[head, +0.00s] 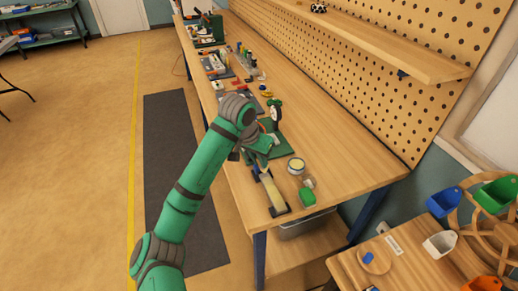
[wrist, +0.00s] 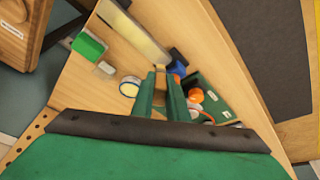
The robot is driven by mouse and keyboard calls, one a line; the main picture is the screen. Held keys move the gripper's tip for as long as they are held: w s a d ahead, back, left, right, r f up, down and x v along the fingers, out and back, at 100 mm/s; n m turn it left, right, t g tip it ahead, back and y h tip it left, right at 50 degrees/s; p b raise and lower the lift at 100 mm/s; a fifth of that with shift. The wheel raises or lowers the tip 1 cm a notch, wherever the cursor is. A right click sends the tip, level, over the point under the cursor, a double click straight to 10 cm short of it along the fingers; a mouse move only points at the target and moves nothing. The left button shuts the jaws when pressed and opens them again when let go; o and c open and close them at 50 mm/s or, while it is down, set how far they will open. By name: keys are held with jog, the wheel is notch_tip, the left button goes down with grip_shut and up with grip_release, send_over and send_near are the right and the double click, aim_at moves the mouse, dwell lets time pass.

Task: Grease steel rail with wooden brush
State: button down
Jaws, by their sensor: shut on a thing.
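The steel rail (head: 271,192) lies on the near end of the workbench, held between dark end blocks. It also shows at the top of the wrist view (wrist: 132,32), with a blue part at its lower end. My gripper (head: 259,152) is above the bench just beyond the rail's far end. In the wrist view its two green fingers (wrist: 166,78) are shut on the wooden brush (wrist: 177,69), of which only a small brown part shows. An open round tin with pale yellow contents (head: 296,164) stands right of the rail, close beside my fingers in the wrist view.
A green mat (head: 278,146) with small parts lies beyond my gripper. A pegboard (head: 390,90) with a shelf (head: 400,50) borders the bench. A table with coloured bins (head: 440,243) stands at right.

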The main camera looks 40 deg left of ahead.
jog(key=shift+w+d+r, duration=0.1)
jog(key=shift+d+r, duration=0.05)
jog(key=shift+r, duration=0.5)
jog(key=shift+w+d+r, duration=0.1)
jog(key=shift+d+r, duration=0.05)
jog(key=shift+r, duration=0.45)
jog(key=shift+w+v, duration=0.25)
jog(key=shift+v, duration=0.9)
jog(key=shift+a, duration=0.1)
jog(key=shift+f, duration=0.1)
jog(key=shift+f, duration=0.35)
